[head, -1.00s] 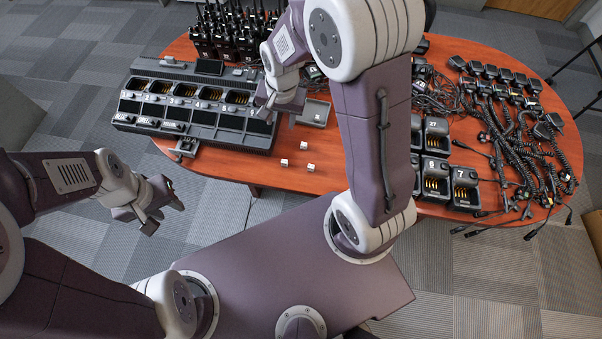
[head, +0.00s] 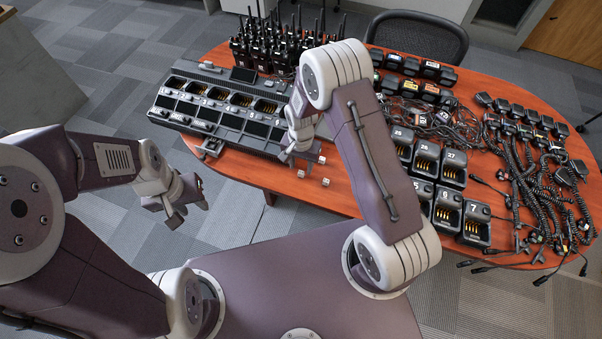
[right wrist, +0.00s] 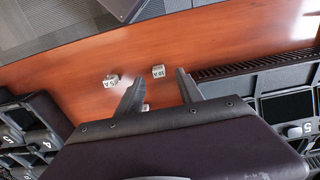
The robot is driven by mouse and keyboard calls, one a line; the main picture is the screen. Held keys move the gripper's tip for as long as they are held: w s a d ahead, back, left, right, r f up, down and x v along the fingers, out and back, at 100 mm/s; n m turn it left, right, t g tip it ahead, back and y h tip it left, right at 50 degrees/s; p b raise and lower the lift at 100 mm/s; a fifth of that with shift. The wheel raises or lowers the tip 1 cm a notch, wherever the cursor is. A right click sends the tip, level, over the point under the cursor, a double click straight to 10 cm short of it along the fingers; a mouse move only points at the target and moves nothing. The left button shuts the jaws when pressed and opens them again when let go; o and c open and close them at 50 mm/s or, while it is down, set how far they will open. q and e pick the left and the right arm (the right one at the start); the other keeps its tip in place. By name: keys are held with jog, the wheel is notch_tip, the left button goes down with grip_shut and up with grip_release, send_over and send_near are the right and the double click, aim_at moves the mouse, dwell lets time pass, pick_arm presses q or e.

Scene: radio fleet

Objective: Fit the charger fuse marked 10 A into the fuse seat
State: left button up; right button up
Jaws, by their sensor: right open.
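Three small pale fuses lie on the table in front of the charger bank. The one marked 10 A (right wrist: 158,71) lies just beyond and between my right fingertips in the right wrist view; it seems to be the left fuse (head: 301,173) in the head view. A fuse that seems marked 5 A (right wrist: 111,80) lies left of it. A third fuse (right wrist: 146,107) is mostly hidden by my gripper. My right gripper (head: 297,158) is open and empty above the fuses. What looks like the fuse seat (head: 212,147) juts from the charger's front corner. My left gripper (head: 192,211) is open and empty, off the table.
The long charger bank (head: 225,110) stands left of my right gripper, with upright radios (head: 270,45) behind. Single chargers (head: 448,208) and coiled-cord microphones (head: 535,170) crowd the right side. Bare table (head: 280,182) shows around the fuses and along the front edge.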

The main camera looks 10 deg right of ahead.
aim_at(301, 171)
jog(key=shift+d+f, duration=0.1)
jog(key=shift+f, duration=1.45)
grip_shut()
jog(key=shift+r, duration=0.1)
jog(key=r, duration=0.4)
jog(key=shift+s+d+r, duration=0.2)
jog(key=shift+s+r, duration=0.05)
jog(key=s+d+r, duration=0.6)
jog(key=s, duration=0.3)
jog(key=shift+s+r, duration=0.15)
jog(key=shift+r, duration=0.05)
